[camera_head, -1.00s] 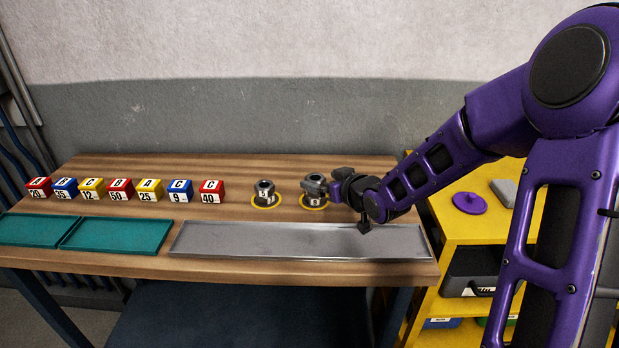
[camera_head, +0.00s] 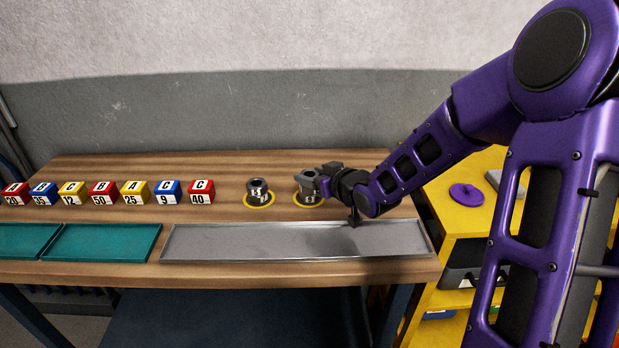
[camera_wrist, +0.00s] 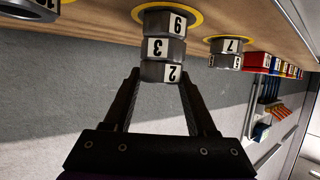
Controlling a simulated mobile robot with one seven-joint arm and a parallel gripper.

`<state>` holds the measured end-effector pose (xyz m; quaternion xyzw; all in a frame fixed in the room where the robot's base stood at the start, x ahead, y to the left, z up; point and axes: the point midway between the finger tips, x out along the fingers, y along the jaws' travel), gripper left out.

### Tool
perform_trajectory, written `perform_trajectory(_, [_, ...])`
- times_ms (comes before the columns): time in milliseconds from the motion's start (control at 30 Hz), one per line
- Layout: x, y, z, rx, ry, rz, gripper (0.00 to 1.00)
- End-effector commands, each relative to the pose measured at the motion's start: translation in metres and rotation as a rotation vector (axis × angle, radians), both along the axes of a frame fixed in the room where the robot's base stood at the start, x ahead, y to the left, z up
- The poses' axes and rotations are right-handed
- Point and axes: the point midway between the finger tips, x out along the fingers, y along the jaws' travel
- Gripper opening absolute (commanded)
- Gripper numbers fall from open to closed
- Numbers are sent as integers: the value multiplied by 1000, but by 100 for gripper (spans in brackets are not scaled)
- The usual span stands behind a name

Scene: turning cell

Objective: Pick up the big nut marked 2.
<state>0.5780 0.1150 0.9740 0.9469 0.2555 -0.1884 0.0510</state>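The big nut marked 2 (camera_wrist: 162,72) is the end nut of a stack. In the wrist view, which is upside down, it sits against a nut marked 3 (camera_wrist: 164,48) and another marked 6 or 9 (camera_wrist: 165,22). The stack stands on a yellow ring and also shows in the head view (camera_head: 308,194), partly hidden by my gripper (camera_head: 328,178). In the wrist view my gripper's fingers (camera_wrist: 160,78) are apart, one at each side of the nut marked 2. I cannot see clear contact.
A second nut stack (camera_head: 257,190) stands to the left on its own ring; its labels 7 and 5 show in the wrist view. Numbered blocks (camera_head: 102,192) line the left. A grey metal tray (camera_head: 290,256) and teal trays (camera_head: 100,252) lie in front. A yellow shelf (camera_head: 470,222) stands right.

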Motion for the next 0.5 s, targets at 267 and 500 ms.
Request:
perform_trajectory(267, [0, 0, 0, 0, 0, 0, 0])
perform_trajectory(500, [0, 0, 1, 0, -2, 0, 0])
